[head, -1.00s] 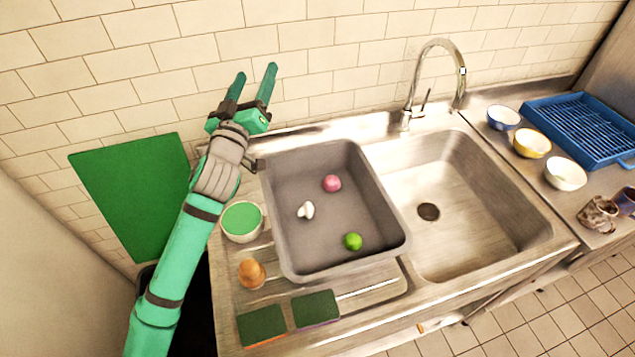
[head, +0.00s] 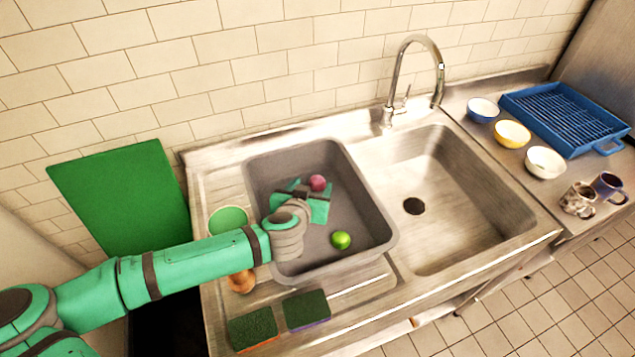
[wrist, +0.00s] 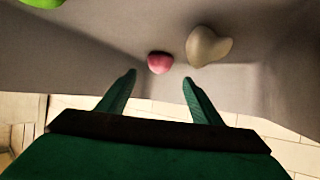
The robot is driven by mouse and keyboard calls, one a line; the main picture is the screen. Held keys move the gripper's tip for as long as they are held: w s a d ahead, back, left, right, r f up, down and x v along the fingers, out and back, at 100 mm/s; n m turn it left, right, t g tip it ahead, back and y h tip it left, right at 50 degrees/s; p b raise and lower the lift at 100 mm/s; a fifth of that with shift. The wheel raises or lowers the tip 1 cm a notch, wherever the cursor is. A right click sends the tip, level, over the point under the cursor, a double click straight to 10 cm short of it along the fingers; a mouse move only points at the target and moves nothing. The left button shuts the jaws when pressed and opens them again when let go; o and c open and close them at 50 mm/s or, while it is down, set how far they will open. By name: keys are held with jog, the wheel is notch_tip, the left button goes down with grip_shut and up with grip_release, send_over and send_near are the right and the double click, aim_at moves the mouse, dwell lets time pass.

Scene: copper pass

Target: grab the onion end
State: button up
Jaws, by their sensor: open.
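A pink rounded piece, which I take for the onion end (head: 317,182), lies in the grey tub (head: 376,222). In the wrist view the onion end (wrist: 160,62) shows beyond and between my fingertips, not touched by them. My gripper (head: 312,198) is over the tub, open and empty; its two green fingers also show in the wrist view (wrist: 159,78). A pale knobbed piece (wrist: 207,46) lies to the right of the onion end in the wrist view; in the head view my gripper hides it. A green lime-like ball (head: 341,240) lies nearer the tub's front.
The tub's walls surround the pieces. A green-filled bowl (head: 229,218), a partly hidden brown item (head: 242,282) and two sponges (head: 306,310) stand beside the tub. The empty sink basin (head: 460,205) and tap (head: 390,100) are to the right, then bowls and a blue rack (head: 565,118).

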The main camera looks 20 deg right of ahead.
aim_at(316, 182)
jog(key=shift+x, duration=2.65)
jog(key=shift+s+f, duration=0.15)
jog(key=shift+c, duration=0.6)
jog(key=c, duration=1)
